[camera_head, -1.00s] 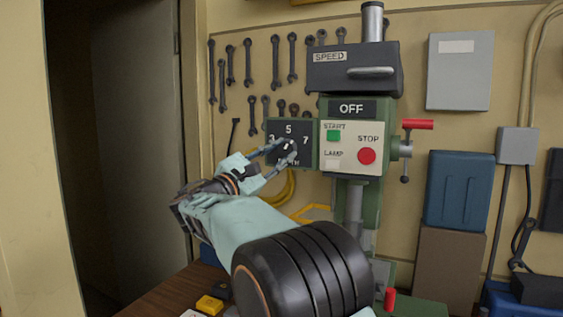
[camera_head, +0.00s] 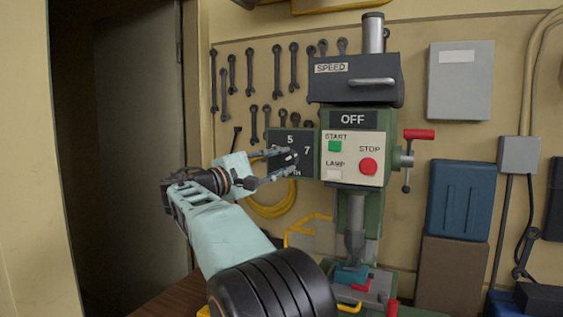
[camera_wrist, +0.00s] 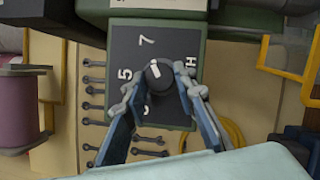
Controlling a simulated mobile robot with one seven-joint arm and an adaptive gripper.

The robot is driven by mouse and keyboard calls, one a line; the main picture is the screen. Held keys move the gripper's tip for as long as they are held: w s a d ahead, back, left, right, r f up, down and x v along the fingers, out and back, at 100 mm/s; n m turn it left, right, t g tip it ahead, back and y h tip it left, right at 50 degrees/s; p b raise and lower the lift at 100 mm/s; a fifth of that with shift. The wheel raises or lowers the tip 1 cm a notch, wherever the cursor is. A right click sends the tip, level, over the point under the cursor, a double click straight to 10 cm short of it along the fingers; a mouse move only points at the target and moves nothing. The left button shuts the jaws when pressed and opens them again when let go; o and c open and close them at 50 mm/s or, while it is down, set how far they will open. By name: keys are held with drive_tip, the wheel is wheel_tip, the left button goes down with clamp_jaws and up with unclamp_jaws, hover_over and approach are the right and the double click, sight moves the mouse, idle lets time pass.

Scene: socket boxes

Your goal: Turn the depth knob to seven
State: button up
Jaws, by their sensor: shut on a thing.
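The depth knob (camera_head: 289,158) is a dark round knob with a white pointer mark, on a black dial plate (camera_head: 275,139) at the left of the green drill press. The digits 5 and 7 show on the plate; the 3 is hidden by my gripper. In the wrist view the knob (camera_wrist: 159,75) sits between my two fingertips, its mark pointing up and slightly left, between 5 and 7 and nearer 7. My gripper (camera_head: 288,165) reaches in from the left and is shut on the knob; it also shows in the wrist view (camera_wrist: 160,88).
The control panel (camera_head: 352,158) with START, STOP and LAMP is just right of the dial. A red-handled lever (camera_head: 418,134) stands out at its right. Wrenches (camera_head: 277,68) hang on the wall above; a yellow cable coil (camera_head: 270,208) hangs below.

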idle(0.3)
drive_tip(key=o, duration=1.2)
drive_tip(key=shift+c, duration=0.2)
drive_tip(key=v, duration=1.2)
